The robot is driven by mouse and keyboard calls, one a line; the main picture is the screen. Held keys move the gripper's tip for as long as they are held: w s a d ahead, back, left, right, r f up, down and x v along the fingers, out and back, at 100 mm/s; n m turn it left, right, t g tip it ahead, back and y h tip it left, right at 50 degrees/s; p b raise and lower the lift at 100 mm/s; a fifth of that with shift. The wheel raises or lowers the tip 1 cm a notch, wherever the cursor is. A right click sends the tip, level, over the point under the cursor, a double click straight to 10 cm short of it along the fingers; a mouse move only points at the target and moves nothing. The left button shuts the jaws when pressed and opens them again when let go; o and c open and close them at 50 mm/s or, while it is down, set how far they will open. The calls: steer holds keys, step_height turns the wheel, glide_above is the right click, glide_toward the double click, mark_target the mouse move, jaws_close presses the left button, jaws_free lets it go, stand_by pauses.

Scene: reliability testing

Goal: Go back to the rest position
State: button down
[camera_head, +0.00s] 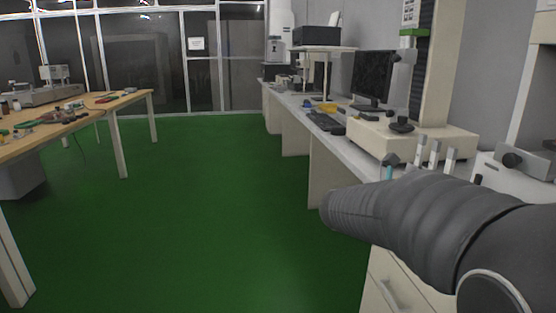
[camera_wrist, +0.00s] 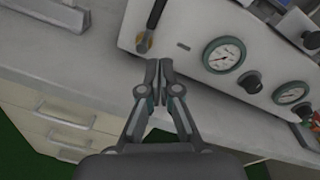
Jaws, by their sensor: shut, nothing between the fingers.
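My gripper (camera_wrist: 158,84) shows in the wrist view with its two fingertips together and nothing between them. It is over the front edge of a grey-white bench (camera_wrist: 85,72), close in the picture to a white machine (camera_wrist: 190,52) with round gauges. I cannot tell whether the fingertips touch the machine. In the head view my dark grey arm reaches in from the right over the bench side, and the gripper itself is hidden there.
The gauge (camera_wrist: 224,54) and a black knob (camera_wrist: 250,82) face the gripper. Drawers (camera_wrist: 60,133) are below the bench. In the head view, green floor (camera_head: 190,200) lies open between the right bench and a wooden table (camera_head: 130,101) at left. A monitor (camera_head: 372,76) stands farther back.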

steer(key=s+a+f+m+g+y, duration=0.1)
steer(key=s+a+f+m+y, duration=0.35)
steer(key=f+m, duration=0.35)
steer(key=s+a+f+m+g+y, duration=0.1)
steer(key=s+a+f+m+y, duration=0.2)
steer(key=s+f+m+y, duration=0.35)
steer(key=s+a+m+t+y, duration=0.4)
steer(key=s+a+m+y, duration=0.2)
steer(key=s+a+m, duration=0.4)
steer(key=shift+a+r+m+t, duration=0.3)
steer(key=shift+a+r+m, duration=0.05)
steer(key=shift+a, duration=0.55)
steer(key=shift+d, duration=0.15)
